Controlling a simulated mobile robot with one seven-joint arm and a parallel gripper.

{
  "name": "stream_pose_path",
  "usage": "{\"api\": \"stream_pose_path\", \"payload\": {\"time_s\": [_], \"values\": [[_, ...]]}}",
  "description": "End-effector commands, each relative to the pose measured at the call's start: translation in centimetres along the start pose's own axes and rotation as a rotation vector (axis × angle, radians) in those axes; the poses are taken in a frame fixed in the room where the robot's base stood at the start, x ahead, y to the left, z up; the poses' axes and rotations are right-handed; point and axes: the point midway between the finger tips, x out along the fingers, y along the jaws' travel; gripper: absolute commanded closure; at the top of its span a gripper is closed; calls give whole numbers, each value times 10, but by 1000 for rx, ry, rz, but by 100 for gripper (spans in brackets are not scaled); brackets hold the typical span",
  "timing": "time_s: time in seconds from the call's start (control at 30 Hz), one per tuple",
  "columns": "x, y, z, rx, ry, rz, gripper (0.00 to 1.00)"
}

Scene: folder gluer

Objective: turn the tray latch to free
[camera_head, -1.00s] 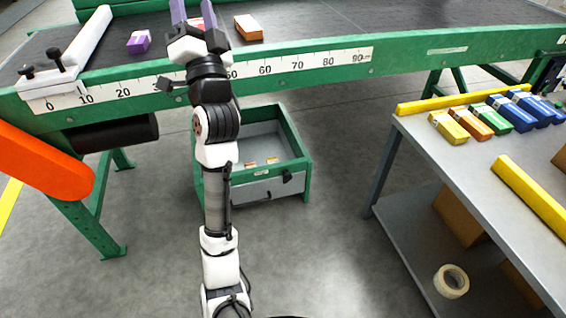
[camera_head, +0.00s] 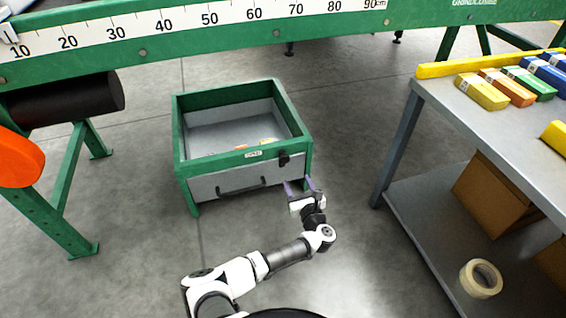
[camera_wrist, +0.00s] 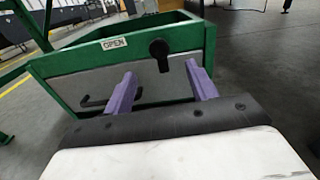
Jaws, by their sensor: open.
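The tray (camera_head: 183,160) is a green-framed box with a grey front, standing on the floor under the green machine. The tray latch (camera_head: 284,158) is a small black knob with a short lever at the right of its front; in the wrist view the latch (camera_wrist: 159,52) has its lever pointing down. A label reading "OPEN" (camera_wrist: 114,43) is left of it. My gripper (camera_head: 300,186) is open and empty, just in front of and below the latch. In the wrist view its purple fingers (camera_wrist: 163,88) stand either side of the latch's line, apart from it.
A dark bar handle (camera_head: 241,188) crosses the tray's front, left of the latch. A few small pieces lie inside the tray. A grey table (camera_head: 470,130) with coloured boxes stands at right. The green ruler beam (camera_head: 200,30) runs above and behind. The floor in front is clear.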

Motion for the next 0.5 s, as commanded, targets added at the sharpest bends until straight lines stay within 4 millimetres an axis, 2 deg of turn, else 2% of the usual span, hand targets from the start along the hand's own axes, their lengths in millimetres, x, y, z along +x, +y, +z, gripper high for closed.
{"api": "stream_pose_path", "payload": {"time_s": [0.07,0.23,0.5], "values": [[-1,5,-10,39,-8,2,43],[14,5,-13,52,-11,0,43],[71,4,-14,51,-11,0,43]]}}
